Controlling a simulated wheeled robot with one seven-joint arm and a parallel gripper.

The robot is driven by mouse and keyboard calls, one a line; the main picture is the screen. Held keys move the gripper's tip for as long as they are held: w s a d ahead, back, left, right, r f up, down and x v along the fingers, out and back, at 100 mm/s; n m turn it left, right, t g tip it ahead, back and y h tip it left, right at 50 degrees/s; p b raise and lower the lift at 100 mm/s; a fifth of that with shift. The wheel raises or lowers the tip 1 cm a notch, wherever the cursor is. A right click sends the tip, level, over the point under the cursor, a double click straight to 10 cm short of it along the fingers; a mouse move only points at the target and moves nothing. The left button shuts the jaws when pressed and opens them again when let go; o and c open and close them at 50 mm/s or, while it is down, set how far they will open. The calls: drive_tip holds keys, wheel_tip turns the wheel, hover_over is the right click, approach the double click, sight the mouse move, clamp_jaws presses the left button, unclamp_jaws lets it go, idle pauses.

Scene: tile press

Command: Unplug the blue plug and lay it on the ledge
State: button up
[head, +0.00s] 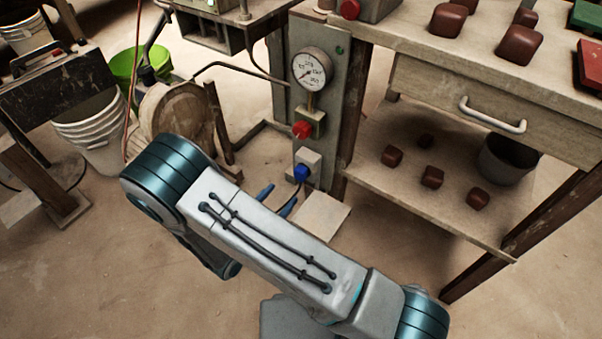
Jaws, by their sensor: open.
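The blue plug (301,173) sits in a pale socket box (309,157) low on the grey post. A dark cord seems to hang down from it. A flat, pale square ledge (326,212) juts out below the socket, and its visible top is bare. My arm crosses the front of the view and hides most of my gripper (277,199). Only its two blue fingertips show past the arm's upper edge. They are spread apart and empty, to the left of the plug and a little lower, apart from it.
A red knob (302,129) and a round gauge (312,69) are on the post (339,75) above the socket. A wooden table (420,30) with a lower shelf (380,190) holding brown blocks stands at right. A green bucket (124,62) is at left. Open floor lies in front.

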sight(298, 176)
drive_tip(key=shift+x, duration=4.25)
drive_tip(key=shift+c, duration=0.4)
clamp_jaws()
drive_tip(key=shift+p+v, duration=0.45)
drive_tip(key=shift+v, duration=2.5)
